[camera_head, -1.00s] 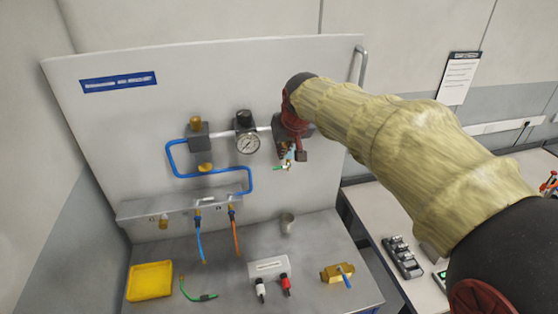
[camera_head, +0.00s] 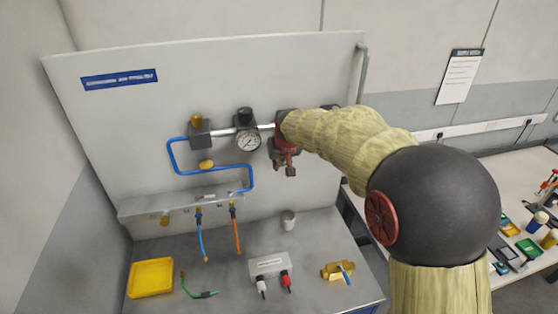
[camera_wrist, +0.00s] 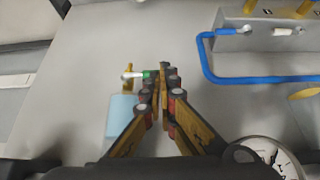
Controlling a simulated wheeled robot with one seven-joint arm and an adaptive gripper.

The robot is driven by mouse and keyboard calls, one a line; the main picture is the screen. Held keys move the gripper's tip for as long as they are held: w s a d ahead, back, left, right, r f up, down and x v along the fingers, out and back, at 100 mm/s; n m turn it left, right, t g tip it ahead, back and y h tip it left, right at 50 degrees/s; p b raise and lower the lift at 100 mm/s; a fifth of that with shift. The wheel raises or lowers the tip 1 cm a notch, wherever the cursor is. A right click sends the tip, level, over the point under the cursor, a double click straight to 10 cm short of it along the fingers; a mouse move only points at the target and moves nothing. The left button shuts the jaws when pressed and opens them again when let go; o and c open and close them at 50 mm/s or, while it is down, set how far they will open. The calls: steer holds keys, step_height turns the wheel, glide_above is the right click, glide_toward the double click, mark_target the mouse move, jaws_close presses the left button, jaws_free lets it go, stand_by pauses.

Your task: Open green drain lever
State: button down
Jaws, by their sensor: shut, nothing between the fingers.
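The green drain lever (camera_wrist: 149,74) shows in the wrist view beside a pale metal stub, just above the light blue bowl (camera_wrist: 122,115) in that picture. My gripper (camera_wrist: 162,70) is shut and empty. Its fingertips are right at the lever's right side; whether they touch it I cannot tell. In the head view my wrist (camera_head: 285,150) is in front of the panel, right of the gauge, and hides the lever and the bowl.
The pressure gauge (camera_head: 248,142) and blue tube (camera_head: 210,175) are left of my wrist on the upright panel (camera_head: 110,120). Below are a yellow tray (camera_head: 151,278), a grey block (camera_head: 270,265) with plugs, a brass valve (camera_head: 336,271) and a small cup (camera_head: 288,220).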

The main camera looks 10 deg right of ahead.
steer(key=shift+a+f+n+h+b, duration=0.3)
steer(key=shift+f+h+b, duration=0.35)
steer(key=shift+b, duration=0.7)
steer(key=f+n+h+b, duration=0.1)
steer(key=f+h+b, duration=0.1)
steer(key=b, duration=0.4)
steer(key=f+n+t+h+b, duration=0.1)
steer(key=n+h+b, duration=0.1)
steer(key=h+b, duration=0.3)
steer(key=d+f+n+h+b, duration=0.1)
steer(key=h+b, duration=0.3)
steer(key=b, duration=0.4)
steer(key=shift+d+f+t+b, duration=0.1)
steer(key=shift+f+t+b, duration=0.25)
steer(key=shift+f, duration=0.45)
